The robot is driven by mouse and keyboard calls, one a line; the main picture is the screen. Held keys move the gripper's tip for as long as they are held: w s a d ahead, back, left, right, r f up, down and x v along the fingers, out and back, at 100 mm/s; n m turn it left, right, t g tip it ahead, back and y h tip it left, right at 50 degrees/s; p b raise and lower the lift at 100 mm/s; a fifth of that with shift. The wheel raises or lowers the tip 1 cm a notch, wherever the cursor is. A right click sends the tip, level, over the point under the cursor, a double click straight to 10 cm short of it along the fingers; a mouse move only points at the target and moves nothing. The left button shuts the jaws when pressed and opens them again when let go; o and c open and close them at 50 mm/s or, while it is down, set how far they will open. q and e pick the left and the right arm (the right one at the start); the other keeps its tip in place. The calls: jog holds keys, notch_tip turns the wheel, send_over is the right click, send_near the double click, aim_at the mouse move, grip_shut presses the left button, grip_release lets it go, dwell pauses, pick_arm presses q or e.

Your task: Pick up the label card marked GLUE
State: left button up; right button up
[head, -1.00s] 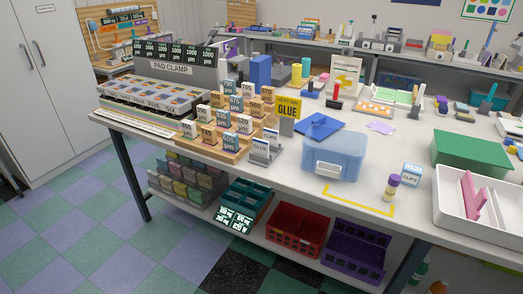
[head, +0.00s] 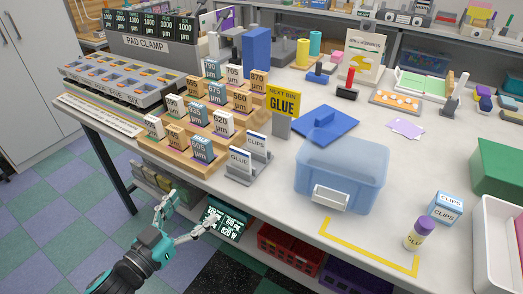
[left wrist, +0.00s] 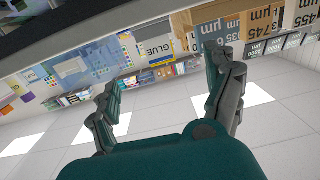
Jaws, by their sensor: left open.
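The white label card marked GLUE (head: 240,160) stands upright in a grey holder near the table's front edge, in front of a similar card marked CLIPS (head: 257,145). My left gripper (head: 195,209) is open and empty. In the head view it is in front of the table edge, below and to the left of the GLUE card and apart from it. In the left wrist view a white surface reading GLUE (left wrist: 154,48) shows beyond the open fingers (left wrist: 162,66). My right gripper is not in view.
A wooden stepped rack (head: 192,140) of thickness cards stands left of the holder. A yellow NEXT BIN GLUE sign (head: 283,101) stands behind. A blue bin (head: 343,170) and a purple-capped glue stick (head: 419,234) are to the right. Crates (head: 290,246) fill the lower shelf.

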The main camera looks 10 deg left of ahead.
pick_arm(q)
jog(key=r, duration=0.2)
jog(key=p, duration=0.1)
send_near(239, 158)
jog(key=p+x, duration=0.1)
jog(key=x, duration=0.1)
jog(key=shift+w+d, duration=0.15)
jog(key=shift+w, duration=0.15)
jog(key=shift+w+d, duration=0.15)
jog(key=shift+w, duration=0.25)
jog(key=p+x, duration=0.1)
jog(key=x, duration=0.3)
jog(key=shift+w+r, duration=0.15)
jog(key=shift+w, duration=0.15)
jog(key=shift+w+d, duration=0.15)
jog(key=shift+w, duration=0.15)
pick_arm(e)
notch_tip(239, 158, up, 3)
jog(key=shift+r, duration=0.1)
pick_arm(q)
jog(key=shift+s, duration=0.1)
jog(key=shift+c, duration=0.3)
